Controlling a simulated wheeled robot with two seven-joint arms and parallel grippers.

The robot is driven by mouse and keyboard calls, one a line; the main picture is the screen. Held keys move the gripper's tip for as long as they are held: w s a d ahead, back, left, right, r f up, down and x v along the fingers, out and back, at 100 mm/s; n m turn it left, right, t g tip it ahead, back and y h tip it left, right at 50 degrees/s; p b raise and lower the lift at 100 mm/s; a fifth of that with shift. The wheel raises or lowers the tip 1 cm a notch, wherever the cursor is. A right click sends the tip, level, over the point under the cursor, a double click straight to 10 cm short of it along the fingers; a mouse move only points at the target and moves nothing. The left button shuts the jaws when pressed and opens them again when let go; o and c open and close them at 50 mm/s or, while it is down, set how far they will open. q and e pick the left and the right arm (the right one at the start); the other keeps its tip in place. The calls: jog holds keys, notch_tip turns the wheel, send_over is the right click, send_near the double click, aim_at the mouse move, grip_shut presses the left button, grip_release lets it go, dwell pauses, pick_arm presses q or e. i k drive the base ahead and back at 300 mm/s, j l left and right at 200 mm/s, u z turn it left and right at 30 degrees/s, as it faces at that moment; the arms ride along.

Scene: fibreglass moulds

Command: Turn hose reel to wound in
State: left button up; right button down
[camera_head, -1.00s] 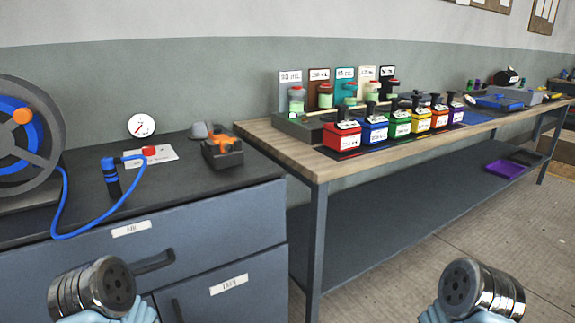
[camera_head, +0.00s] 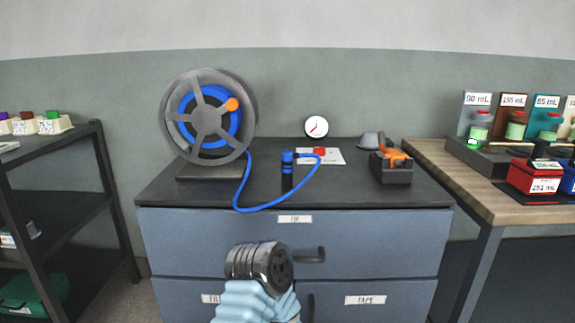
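The hose reel (camera_head: 207,117) stands at the left of the dark cabinet top (camera_head: 330,200), a grey spoked wheel on a grey base. An orange knob (camera_head: 232,104) sits at its upper right. Some blue hose is wound behind the spokes. Part of my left arm, a silver joint above light blue parts, shows at the bottom middle, in front of the drawers. Neither gripper's fingers are in view.
An orange and black tool (camera_head: 391,160) stands at the right. Dark shelves (camera_head: 60,190) are at the left, a wooden bench (camera_head: 460,185) at the right.

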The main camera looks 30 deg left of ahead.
aim_at(213, 109)
jog(key=u, duration=1.6)
